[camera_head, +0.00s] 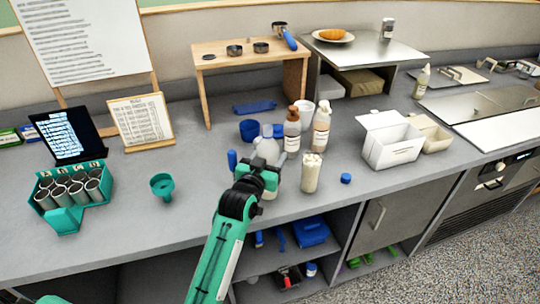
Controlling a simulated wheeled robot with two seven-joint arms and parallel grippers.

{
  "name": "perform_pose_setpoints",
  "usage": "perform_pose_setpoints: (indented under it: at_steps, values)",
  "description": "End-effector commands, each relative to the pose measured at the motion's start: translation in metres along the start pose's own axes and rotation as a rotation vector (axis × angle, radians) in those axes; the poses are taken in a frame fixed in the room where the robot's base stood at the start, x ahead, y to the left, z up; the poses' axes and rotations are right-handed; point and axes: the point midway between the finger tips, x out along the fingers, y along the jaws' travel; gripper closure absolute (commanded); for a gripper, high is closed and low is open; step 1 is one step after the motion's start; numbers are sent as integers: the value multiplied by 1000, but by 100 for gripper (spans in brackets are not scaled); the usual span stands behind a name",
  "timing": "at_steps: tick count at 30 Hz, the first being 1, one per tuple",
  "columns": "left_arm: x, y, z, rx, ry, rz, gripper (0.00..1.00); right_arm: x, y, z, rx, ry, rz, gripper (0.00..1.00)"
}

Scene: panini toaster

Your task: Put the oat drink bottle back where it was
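One teal arm, which I take to be my right, comes up from the bottom. The labels are too small to read, so I cannot tell which bottle is the oat drink. My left gripper is out of view.
A cream cylinder (311,173) stands close right of the gripper, with a blue cap (346,178) beyond. A blue cup (249,130) is behind. A white open box (391,147) is right.

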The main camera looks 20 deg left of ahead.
Motion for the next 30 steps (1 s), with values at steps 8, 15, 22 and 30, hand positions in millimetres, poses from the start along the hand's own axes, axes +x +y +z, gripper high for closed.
perform_pose_setpoints:
  at_steps: [8,15,22,30]
  values:
    - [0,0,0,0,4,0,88,0,3,0,-1,0,3,100]
    - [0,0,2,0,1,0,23,1,3,0,-2,0,3,100]
    - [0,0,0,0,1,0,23,0,3,0,-2,0,3,100]
    - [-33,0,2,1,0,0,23,8,2,0,-1,0,2,100]
